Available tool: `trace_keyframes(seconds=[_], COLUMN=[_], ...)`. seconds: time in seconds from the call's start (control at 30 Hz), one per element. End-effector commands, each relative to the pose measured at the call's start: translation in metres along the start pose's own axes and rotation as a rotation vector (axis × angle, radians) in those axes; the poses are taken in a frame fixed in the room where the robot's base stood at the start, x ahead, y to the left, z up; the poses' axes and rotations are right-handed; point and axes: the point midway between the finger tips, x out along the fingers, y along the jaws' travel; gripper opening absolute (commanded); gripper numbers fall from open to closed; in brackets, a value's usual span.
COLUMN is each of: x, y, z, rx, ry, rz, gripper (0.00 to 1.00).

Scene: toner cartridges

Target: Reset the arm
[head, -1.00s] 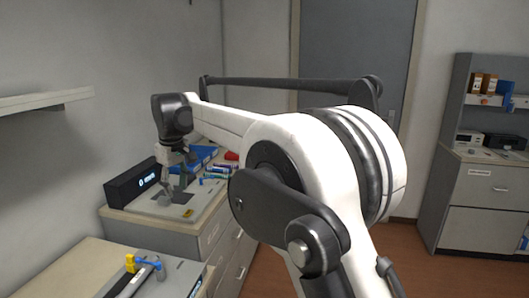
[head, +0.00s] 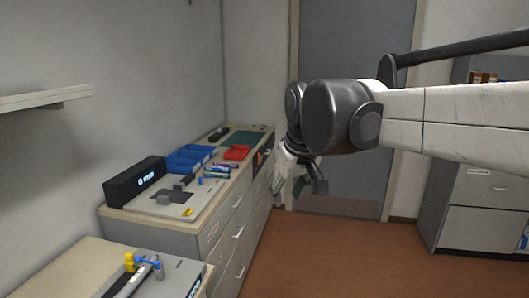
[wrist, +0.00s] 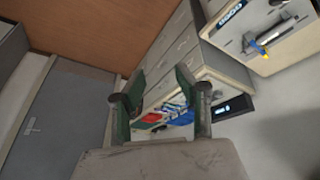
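My gripper (head: 290,182) hangs at the end of my arm in the head view, to the right of the drawer cabinet and in front of the grey door. In the wrist view my gripper (wrist: 158,78) shows two green-padded fingers spread apart. Nothing is between them, so it is open and empty. Several small coloured cartridges (head: 216,171) lie on the cabinet top, apart from the gripper.
The drawer cabinet (head: 216,232) carries a black box with a lit display (head: 135,182), a grey plate with a dark holder, blue bins (head: 188,158), a red tray (head: 237,153) and a green mat. A nearer counter holds yellow and blue parts. The floor is clear.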

Motion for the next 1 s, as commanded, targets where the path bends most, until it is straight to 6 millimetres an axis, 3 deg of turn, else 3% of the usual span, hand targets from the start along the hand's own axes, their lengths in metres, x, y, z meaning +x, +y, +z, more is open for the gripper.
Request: trace_keyframes(seconds=[0.03,0.27,0.6,0.8,1.0], x=[-0.003,-0.008,0.007,0.021,0.028], y=[0.006,0.026,0.037,0.037,0.036], z=[0.020,0.098,0.213,0.261,0.277], rx=[0.029,0.151,0.325,0.399,0.427], ry=[0.012,0.066,0.147,0.185,0.199], rz=[0.010,0.052,0.114,0.142,0.152], gripper=[0.32,0.32,0.32,0.32,0.32])
